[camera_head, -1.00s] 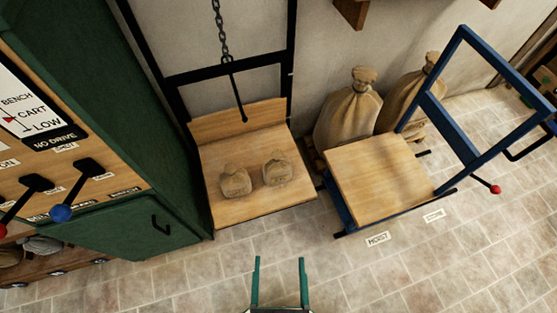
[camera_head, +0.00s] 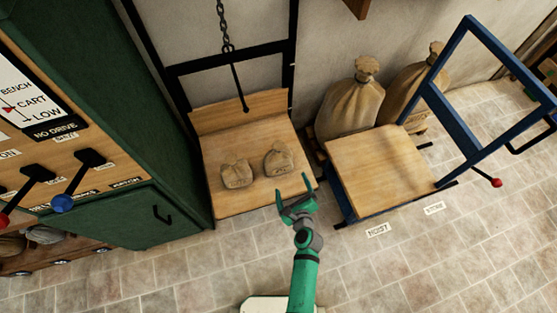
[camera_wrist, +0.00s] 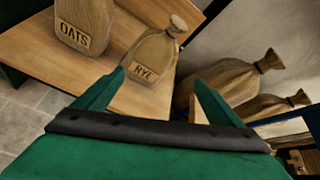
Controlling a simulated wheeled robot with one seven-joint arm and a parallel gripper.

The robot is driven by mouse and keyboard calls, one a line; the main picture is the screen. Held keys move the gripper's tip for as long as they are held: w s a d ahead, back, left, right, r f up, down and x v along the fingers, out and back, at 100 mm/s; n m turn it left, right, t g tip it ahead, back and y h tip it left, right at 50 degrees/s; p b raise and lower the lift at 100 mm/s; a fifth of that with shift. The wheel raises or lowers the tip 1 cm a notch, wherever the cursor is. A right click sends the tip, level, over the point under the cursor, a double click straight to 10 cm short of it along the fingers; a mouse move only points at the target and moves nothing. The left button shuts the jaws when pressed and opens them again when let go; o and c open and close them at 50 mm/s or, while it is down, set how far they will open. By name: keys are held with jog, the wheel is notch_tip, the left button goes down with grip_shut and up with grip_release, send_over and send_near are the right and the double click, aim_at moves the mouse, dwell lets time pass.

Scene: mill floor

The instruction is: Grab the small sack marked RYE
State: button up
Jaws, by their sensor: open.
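The small sack marked RYE (camera_wrist: 150,58) stands on the wooden hoist platform (camera_head: 232,204), and its label reads clearly in the wrist view. In the head view it is the right one of two small sacks (camera_head: 279,159). The sack marked OATS (camera_wrist: 84,24) stands to its left, also seen in the head view (camera_head: 236,174). My green gripper (camera_head: 295,193) is open and empty at the platform's front right edge, in front of the RYE sack and apart from it. In the wrist view the RYE sack shows just beyond my fingers (camera_wrist: 158,92), nearer the left one.
A cart with a wooden deck (camera_head: 380,170) and blue handle frame (camera_head: 448,110) stands to the right. Large sacks (camera_head: 350,105) lean at the wall behind it. A green cabinet with levers (camera_head: 165,200) is at left. A chain (camera_head: 223,25) hangs over the platform. Tiled floor in front is clear.

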aim_at(280, 154)
jog(key=w+a+m, duration=0.1)
jog(key=w, duration=0.2)
jog(key=w+a+m+y, duration=0.1)
jog(key=w+m, duration=0.1)
jog(key=w, duration=0.2)
jog(key=w+a+m, duration=0.1)
jog(key=w, duration=0.3)
jog(key=shift+f+m+y, duration=0.3)
jog(key=shift+f, duration=0.05)
jog(key=shift+x, duration=3.15)
jog(key=c, duration=1.8)
jog(key=shift+w+r, duration=0.1)
jog(key=shift+r, duration=0.05)
jog(key=c, duration=0.4)
